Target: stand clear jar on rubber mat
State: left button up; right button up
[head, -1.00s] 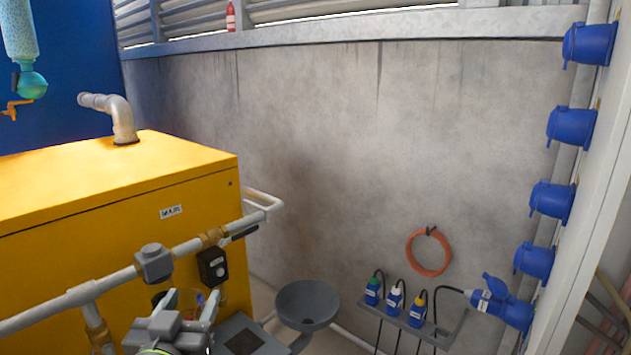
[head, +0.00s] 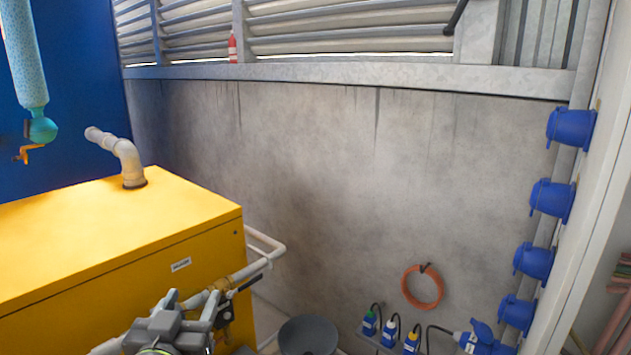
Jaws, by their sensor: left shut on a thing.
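My left gripper (head: 191,303) is at the lower left, in front of the yellow cabinet and its pipe. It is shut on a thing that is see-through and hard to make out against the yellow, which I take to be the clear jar. Whether the jar is upright I cannot tell. The rubber mat cannot be made out; the grey shelf beside the gripper is almost wholly below the picture's edge. My right gripper is not in view.
The yellow cabinet (head: 120,235) with a grey elbow pipe (head: 130,160) fills the left. A grey bowl (head: 308,336) stands at the bottom middle. Several small bottles (head: 391,330) sit at the lower right, under an orange hose coil (head: 407,301). Blue sockets (head: 553,198) line the right wall.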

pick_arm(q)
jog(key=shift+r+p, duration=0.35)
jog(key=shift+r, duration=0.4)
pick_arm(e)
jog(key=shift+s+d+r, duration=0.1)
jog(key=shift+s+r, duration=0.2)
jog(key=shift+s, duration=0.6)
